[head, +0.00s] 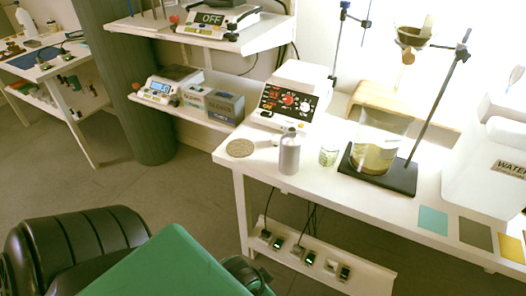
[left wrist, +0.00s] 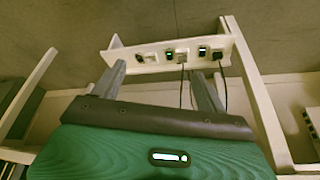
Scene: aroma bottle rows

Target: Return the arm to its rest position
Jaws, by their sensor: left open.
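My left gripper (left wrist: 162,78) shows in the left wrist view. Its two grey fingers are spread wide apart, with nothing between them. Beyond the fingers in that view is the low white rail with sockets, apart from the gripper. In the head view, green and black parts of my own arm fill the lower left, and no fingertips can be made out there. A grey bottle (head: 289,153) stands upright on the white table (head: 262,164), clear of my arm. My right gripper is in neither view.
A round cork mat (head: 240,148), a small glass jar (head: 328,154) and a beaker (head: 375,150) on a black stand base are on the table. A hotplate-like device (head: 291,98) stands behind. The socket rail (head: 325,265) is below the table. Open floor lies left.

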